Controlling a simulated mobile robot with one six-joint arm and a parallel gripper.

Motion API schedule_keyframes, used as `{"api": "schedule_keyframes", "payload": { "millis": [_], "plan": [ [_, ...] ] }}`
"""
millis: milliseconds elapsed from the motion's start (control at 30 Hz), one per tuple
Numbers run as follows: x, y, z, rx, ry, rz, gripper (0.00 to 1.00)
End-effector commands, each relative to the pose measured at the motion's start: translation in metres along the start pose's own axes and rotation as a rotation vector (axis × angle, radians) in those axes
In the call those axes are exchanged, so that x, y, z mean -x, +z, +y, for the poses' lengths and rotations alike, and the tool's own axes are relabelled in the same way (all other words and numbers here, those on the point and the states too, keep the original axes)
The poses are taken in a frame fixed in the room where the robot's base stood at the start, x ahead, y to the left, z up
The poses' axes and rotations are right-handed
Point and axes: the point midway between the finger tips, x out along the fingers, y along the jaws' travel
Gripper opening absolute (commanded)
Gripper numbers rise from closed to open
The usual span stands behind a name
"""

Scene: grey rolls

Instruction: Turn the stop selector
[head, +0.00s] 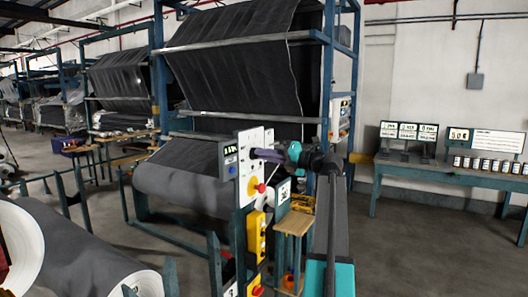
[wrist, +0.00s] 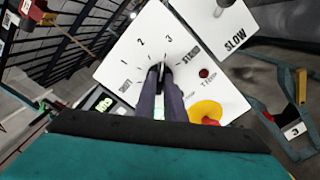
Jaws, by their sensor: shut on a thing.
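The stop selector (wrist: 160,70) is a small dark knob on a white panel (wrist: 118,65), with the marks 1, 2, 3 and small words in an arc around it. My gripper (wrist: 161,78) is shut on the selector, its two long dark fingers reaching it from below in the wrist view. The fingers cover most of the knob, so I cannot tell which mark it points to. In the head view my gripper (head: 260,154) meets the upper part of the white panel (head: 243,160) from the right, and the selector is hidden there.
A yellow-and-red push button (wrist: 206,112) sits close right of my fingers, below a small dark red lamp (wrist: 204,73). A yellow control box (head: 256,236) hangs lower on the post. A large grey roll (head: 205,187) stands behind. A bench (head: 440,170) is at the right wall.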

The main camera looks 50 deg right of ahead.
Motion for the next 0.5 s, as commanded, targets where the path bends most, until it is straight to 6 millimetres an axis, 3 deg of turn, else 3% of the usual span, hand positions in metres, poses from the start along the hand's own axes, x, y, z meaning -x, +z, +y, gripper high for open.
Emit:
{"api": "schedule_keyframes", "payload": {
  "millis": [500],
  "plan": [
    [-0.0005, -0.0005, 0.0, -0.09, 0.001, 0.001, 0.0]
  ]
}}
